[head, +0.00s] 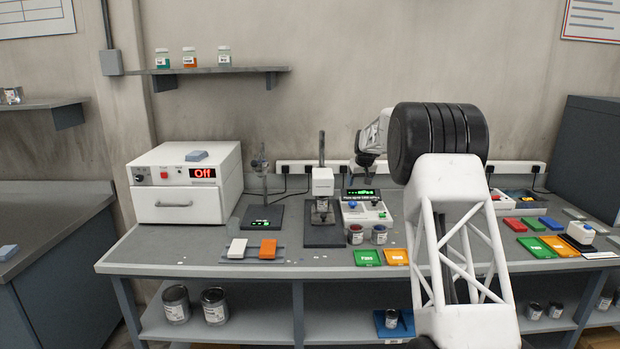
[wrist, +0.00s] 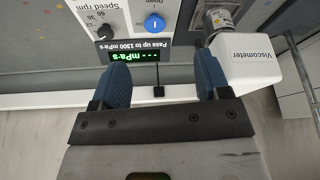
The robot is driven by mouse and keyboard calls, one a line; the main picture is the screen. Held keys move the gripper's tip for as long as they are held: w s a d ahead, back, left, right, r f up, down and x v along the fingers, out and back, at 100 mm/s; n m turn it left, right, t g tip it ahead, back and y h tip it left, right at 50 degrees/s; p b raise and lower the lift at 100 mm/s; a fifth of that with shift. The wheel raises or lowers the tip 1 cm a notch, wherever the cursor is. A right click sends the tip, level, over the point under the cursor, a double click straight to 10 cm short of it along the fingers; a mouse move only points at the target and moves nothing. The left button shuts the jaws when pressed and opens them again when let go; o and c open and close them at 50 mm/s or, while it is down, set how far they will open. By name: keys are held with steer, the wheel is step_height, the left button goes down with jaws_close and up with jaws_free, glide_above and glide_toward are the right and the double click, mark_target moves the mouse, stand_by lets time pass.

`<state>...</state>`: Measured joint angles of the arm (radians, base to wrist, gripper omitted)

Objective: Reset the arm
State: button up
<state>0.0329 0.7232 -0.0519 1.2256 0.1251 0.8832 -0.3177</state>
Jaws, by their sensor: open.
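My gripper (wrist: 160,72) is open in the wrist view. Its two blue-padded fingers stand apart with nothing held between them. Below them in view lie the viscometer's control panel (wrist: 130,20), with a lit green display and a blue button, and the white viscometer head (wrist: 262,62), upside down in the picture. In the head view my arm reaches from the lower right over the bench, and its end hangs above and behind the control panel (head: 365,212). The fingertips are not clear there.
The grey bench (head: 190,250) carries a white oven (head: 186,180) reading "Off", a stand (head: 263,200), the viscometer (head: 322,200), two small tins (head: 367,234) and coloured cards (head: 367,258). A power strip (head: 295,166) runs along the wall. A shelf (head: 215,71) hangs above.

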steer(key=s+r, duration=0.5)
steer(key=s, duration=0.8)
steer(key=s+a+r+m, duration=0.1)
steer(key=s+r, duration=0.5)
steer(key=s, duration=0.8)
steer(key=s+r, duration=0.5)
steer(key=s, duration=0.8)
steer(key=s+f, duration=0.3)
steer(key=s, duration=1.2)
steer(key=s+f+m+g, duration=0.1)
steer(key=s+f, duration=0.3)
steer(key=s, duration=1)
steer(key=s+f+h, duration=0.1)
steer(key=s+f, duration=0.3)
steer(key=s, duration=1.1)
steer(key=shift+s+a+f+m+g, duration=0.2)
steer(key=shift+s+a+m+g, duration=0.1)
steer(key=shift+s+a+m, duration=0.1)
steer(key=shift+w, duration=0.1)
steer(key=shift+c, duration=0.2)
